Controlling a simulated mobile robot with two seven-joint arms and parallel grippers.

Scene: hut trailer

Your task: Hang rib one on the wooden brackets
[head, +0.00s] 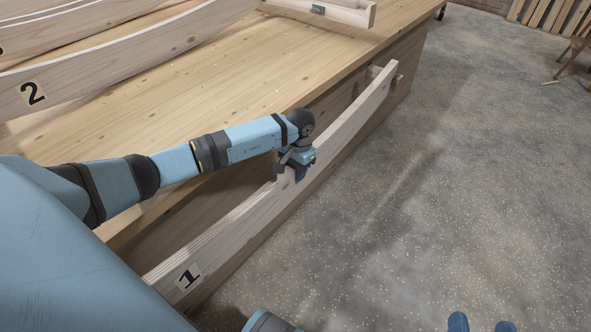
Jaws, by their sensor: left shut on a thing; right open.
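Rib one (237,226) is a long, pale, slightly curved wooden beam with a "1" label (188,276) near its close end. It runs lengthwise along the side of the workbench, on edge. My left gripper (296,172) reaches over the bench edge and is shut on the rib's upper edge near its middle. A small wooden bracket (397,78) sticks out from the bench side by the rib's far end. I cannot tell whether the rib rests on it. Any closer bracket is hidden. My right gripper (482,325) shows only its blue fingertips at the bottom edge, apart and empty.
The wooden workbench (300,60) carries rib two (120,62) and other beams at the upper left. A wooden frame piece (330,10) lies at its far end. The speckled floor (470,170) on the right is clear. A trestle (577,55) stands far right.

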